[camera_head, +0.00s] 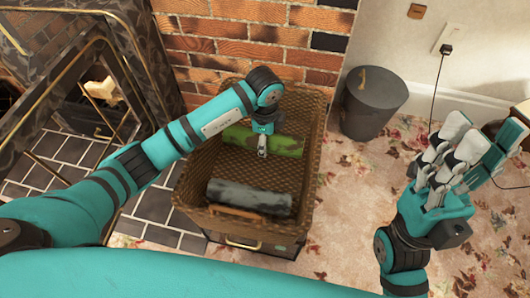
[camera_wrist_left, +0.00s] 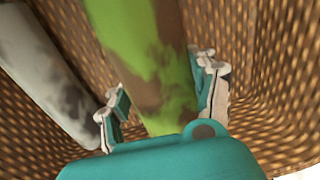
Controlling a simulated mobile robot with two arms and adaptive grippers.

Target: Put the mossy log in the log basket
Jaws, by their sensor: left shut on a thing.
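The mossy log (camera_head: 282,145), green with brown patches, is inside the brown woven log basket (camera_head: 312,120), toward its far side. My left gripper (camera_head: 262,150) reaches down into the basket and is shut on the mossy log. In the left wrist view the mossy log (camera_wrist_left: 152,60) runs between the two fingers (camera_wrist_left: 165,100). I cannot tell whether the log touches the basket floor. My right gripper (camera_head: 462,150) is empty, fingers apart, above the carpet at the right.
A grey log (camera_head: 250,196) lies in the near part of the basket and shows left in the wrist view (camera_wrist_left: 42,70). A dark bin (camera_head: 372,105) stands right of the basket. A fireplace (camera_head: 95,90) is at left and a brick wall (camera_head: 250,40) behind.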

